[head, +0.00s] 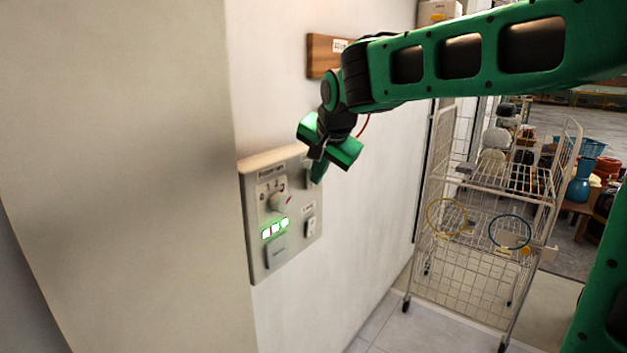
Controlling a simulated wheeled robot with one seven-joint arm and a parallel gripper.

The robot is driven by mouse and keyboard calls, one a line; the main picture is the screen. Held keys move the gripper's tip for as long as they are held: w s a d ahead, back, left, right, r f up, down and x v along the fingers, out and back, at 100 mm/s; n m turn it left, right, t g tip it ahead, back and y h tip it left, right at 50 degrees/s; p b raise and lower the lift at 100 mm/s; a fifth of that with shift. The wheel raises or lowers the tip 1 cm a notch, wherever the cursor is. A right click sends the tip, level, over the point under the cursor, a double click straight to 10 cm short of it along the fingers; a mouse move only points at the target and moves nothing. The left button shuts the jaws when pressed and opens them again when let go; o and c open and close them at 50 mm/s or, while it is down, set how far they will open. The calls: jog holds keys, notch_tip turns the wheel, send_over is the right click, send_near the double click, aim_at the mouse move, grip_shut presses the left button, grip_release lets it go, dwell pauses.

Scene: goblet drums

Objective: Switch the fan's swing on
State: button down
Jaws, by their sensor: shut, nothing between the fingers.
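A beige control panel (255,215) is mounted on the white wall, left of centre in the head view. The labels are too small to read. My gripper (317,174) is shut and empty, its tips at the upper right part of the panel. They hide part of that corner; I cannot tell whether they touch it. The fan itself is not seen.
A wooden sign (322,52) hangs on the wall above the panel. A wire cart (480,235) with hoops stands at the right, near the wall's end. Pots and a blue vase (578,188) are beyond it. The floor below the panel is clear.

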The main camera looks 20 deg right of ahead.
jog(key=shift+w+r, duration=0.1)
jog(key=shift+r, duration=0.1)
jog(key=s+d+r, duration=0.3)
jog(key=s+r, duration=0.4)
jog(key=s, duration=0.3)
jog(key=shift+d+f, duration=0.1)
dwell(0.4)
jog(key=s+d+f+g+h, duration=0.1)
jog(key=s+d+f+g, duration=0.1)
jog(key=s+d+f, duration=0.6)
jog(key=s+d+f+n+g, duration=0.1)
jog(key=s+d+f+g, duration=0.1)
jog(key=s+f, duration=0.3)
jog(key=s+d+f+n+g, duration=0.1)
jog(key=s+d+f, duration=0.4)
jog(key=s, duration=0.5)
jog(key=s+d+f+n+g+y, duration=0.1)
jog(key=s+d+f+g, duration=0.1)
jog(key=s+f, duration=0.5)
jog(key=shift+s+d+g, duration=0.15)
jog(key=shift+d+g, duration=0.15)
jog(key=shift+d, duration=0.4)
